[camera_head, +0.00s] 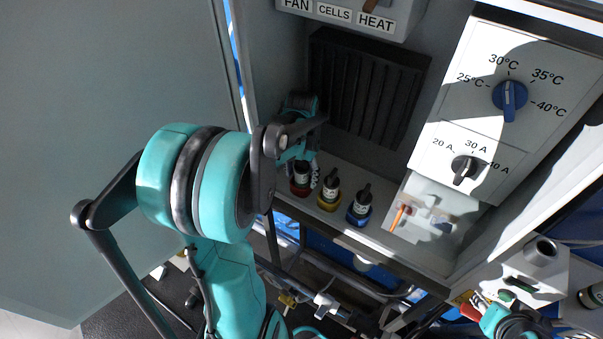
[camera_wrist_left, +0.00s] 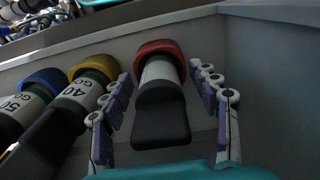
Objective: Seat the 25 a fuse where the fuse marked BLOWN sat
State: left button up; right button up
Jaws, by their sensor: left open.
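Three fuses stand in a row on the cabinet shelf: a red-collared one (camera_head: 301,187), a yellow-collared one (camera_head: 329,195) and a blue-collared one (camera_head: 360,207). My left gripper (camera_head: 308,174) is at the red-collared fuse. In the left wrist view, the open fingers (camera_wrist_left: 162,78) stand either side of the red-collared fuse (camera_wrist_left: 160,100), with gaps showing; its label is unreadable. The yellow-collared fuse (camera_wrist_left: 95,85) reads 40, the blue-collared one (camera_wrist_left: 35,95) reads 50. No BLOWN marking is readable. Part of my right arm shows lower right; its jaws are unclear.
A pale panel (camera_head: 432,196) with an orange part (camera_head: 399,216) lies right of the fuses. Above it is a dial panel (camera_head: 487,128) with a blue knob (camera_head: 509,97) and a black knob (camera_head: 465,168). A black finned block (camera_head: 368,88) is behind the shelf. Cabinet walls close in around the left gripper.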

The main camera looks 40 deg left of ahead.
pick_arm(q)
jog(key=shift+r, duration=0.1)
notch_tip(320, 180, up, 12)
jog(key=shift+f, duration=0.1)
